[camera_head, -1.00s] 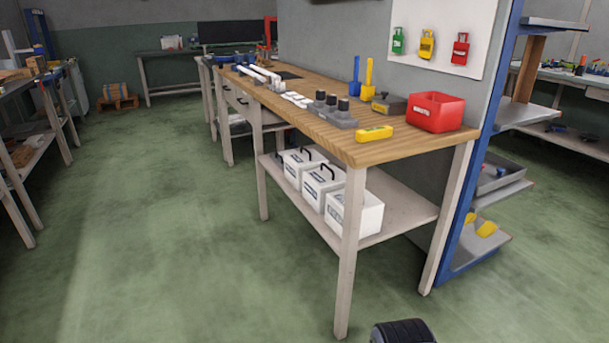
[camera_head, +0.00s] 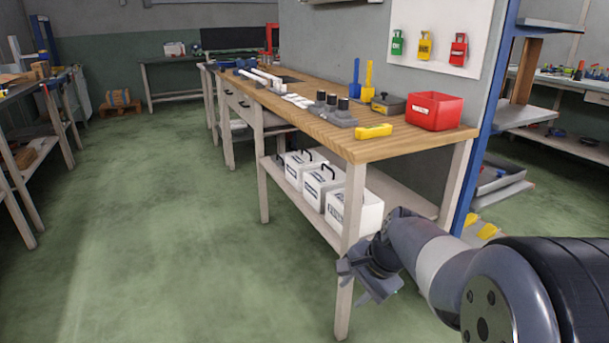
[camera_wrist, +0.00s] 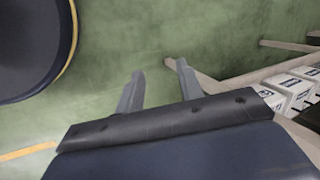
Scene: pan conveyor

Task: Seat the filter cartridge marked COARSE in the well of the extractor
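My gripper (camera_head: 362,282) hangs in front of the near leg of the wooden workbench (camera_head: 390,150), below the bench top and away from the things on it. In the wrist view my gripper (camera_wrist: 160,67) has its two fingers apart with nothing between them, over green floor. No cartridge can be told by a readable COARSE mark, and I cannot tell which thing is the extractor. Dark-topped cylinders (camera_head: 342,103) stand on a grey block (camera_head: 342,121) on the bench. White boxes (camera_head: 358,215) with small unreadable labels stand on the lower shelf.
A red bin (camera_head: 432,112), a yellow block (camera_head: 374,131) and a grey box (camera_head: 388,104) are on the bench. Blue shelving (camera_head: 490,120) stands at its right end. Padlock-like tags (camera_head: 424,46) hang on a white board. The green floor (camera_head: 180,210) to the left is clear.

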